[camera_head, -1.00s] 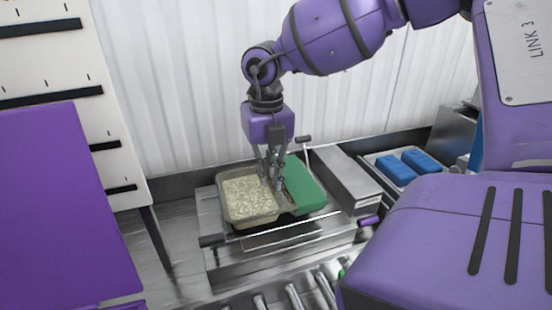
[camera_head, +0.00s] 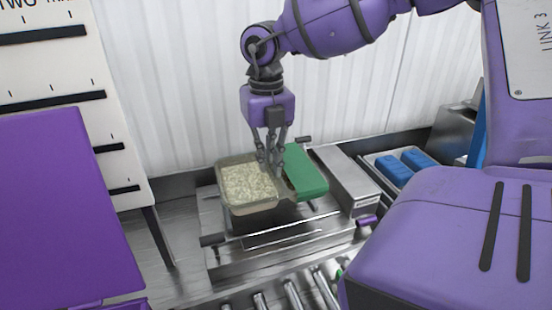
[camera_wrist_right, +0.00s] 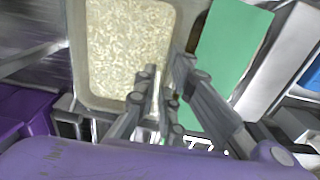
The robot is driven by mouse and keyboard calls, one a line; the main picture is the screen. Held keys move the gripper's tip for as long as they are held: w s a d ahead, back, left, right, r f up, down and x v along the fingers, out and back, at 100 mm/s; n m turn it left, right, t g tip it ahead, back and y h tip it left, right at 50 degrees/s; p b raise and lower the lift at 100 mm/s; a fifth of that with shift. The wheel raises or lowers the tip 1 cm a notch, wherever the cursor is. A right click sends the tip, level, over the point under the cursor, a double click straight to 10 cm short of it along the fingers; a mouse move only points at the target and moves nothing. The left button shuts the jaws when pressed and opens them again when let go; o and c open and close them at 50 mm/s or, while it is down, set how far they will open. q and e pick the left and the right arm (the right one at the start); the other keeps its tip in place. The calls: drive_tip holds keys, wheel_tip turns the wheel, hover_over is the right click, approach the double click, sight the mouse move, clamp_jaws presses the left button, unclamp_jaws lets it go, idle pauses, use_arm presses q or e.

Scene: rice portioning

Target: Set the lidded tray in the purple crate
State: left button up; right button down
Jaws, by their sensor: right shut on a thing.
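The right wrist view shows the tray's rim (camera_wrist_right: 78,50) and the green part (camera_wrist_right: 232,50) on either side of the fingers. I cannot make out a clear lid over the rice. A purple box-like thing (camera_wrist_right: 18,112), possibly the crate, shows at the left of the right wrist view. My left gripper is out of view.
The metal station (camera_head: 225,262) lies under the tray. A grey box (camera_head: 347,182) stands close on its right. Blue blocks (camera_head: 397,168) lie in a bin further right. Rollers (camera_head: 293,297) run along the front. A large purple panel (camera_head: 55,215) fills the left.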

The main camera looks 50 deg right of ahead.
sight(268, 165)
wheel_tip(268, 165, up, 5)
drive_tip(key=shift+r+p, duration=0.2)
drive_tip(key=shift+p, duration=0.3)
drive_tip(key=shift+r, duration=1.35)
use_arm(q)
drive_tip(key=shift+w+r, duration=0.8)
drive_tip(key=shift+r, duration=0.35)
use_arm(e)
drive_tip(key=shift+r, duration=0.1)
